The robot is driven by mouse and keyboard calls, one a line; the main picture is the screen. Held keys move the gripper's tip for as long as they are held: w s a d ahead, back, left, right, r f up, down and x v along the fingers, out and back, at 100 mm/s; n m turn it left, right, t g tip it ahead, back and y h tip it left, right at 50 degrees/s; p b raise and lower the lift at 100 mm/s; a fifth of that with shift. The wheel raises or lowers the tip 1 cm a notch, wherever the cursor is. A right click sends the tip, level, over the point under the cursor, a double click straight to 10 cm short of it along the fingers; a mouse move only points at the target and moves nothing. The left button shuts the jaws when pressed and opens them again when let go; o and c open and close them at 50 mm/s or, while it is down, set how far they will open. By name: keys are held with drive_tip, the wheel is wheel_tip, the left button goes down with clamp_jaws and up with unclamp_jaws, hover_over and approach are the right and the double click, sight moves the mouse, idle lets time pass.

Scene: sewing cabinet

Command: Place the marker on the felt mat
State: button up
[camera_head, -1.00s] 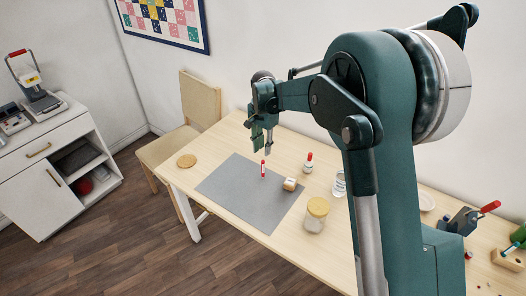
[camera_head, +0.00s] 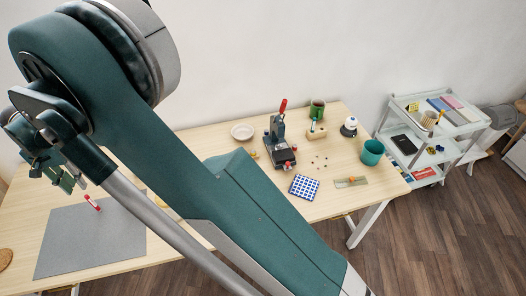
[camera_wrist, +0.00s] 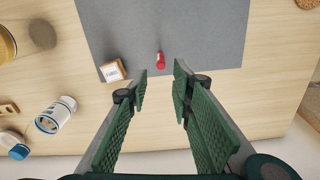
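The marker (camera_head: 93,202), white with a red end, stands upright on the grey felt mat (camera_head: 90,245), near its back edge. In the wrist view the marker (camera_wrist: 160,60) shows from above, just beyond my fingertips, with mat (camera_wrist: 215,35) around it. My gripper (camera_wrist: 161,80) is open, its two green fingers apart with nothing between them. The marker lines up with the gap but is not touched, as far as I can tell. In the head view my gripper (camera_head: 72,181) hangs above the back of the mat, left of the marker.
A round coaster (camera_head: 5,258) lies left of the mat. Further right are a press (camera_head: 280,145), a checked pad (camera_head: 304,187) and a teal cup (camera_head: 372,152).

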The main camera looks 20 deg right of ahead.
drive_tip(key=d+r+t, duration=0.1)
drive_tip(key=d+r, duration=0.6)
drive_tip(key=d, duration=0.7)
drive_tip(key=s+d+r+t+y, duration=0.1)
drive_tip(key=d+r, duration=0.7)
drive_tip(key=d, duration=0.5)
drive_tip(key=d+r+t, duration=0.1)
drive_tip(key=d+r, duration=0.6)
drive_tip(key=d, duration=0.7)
drive_tip(key=s+d+r+n+t, duration=0.1)
drive_tip(key=s+d, duration=0.4)
drive_tip(key=d, duration=0.4)
drive_tip(key=s+d+r+t, duration=0.1)
drive_tip(key=s+d, duration=0.5)
drive_tip(key=d, duration=0.3)
drive_tip(key=s+d+f+t+h, duration=0.1)
drive_tip(key=s+d+f, duration=0.4)
drive_tip(key=s+d, duration=0.7)
drive_tip(key=shift+s+f+n+t, duration=0.15)
drive_tip(key=shift+s+n+t, duration=0.2)
drive_tip(key=shift+t, duration=0.25)
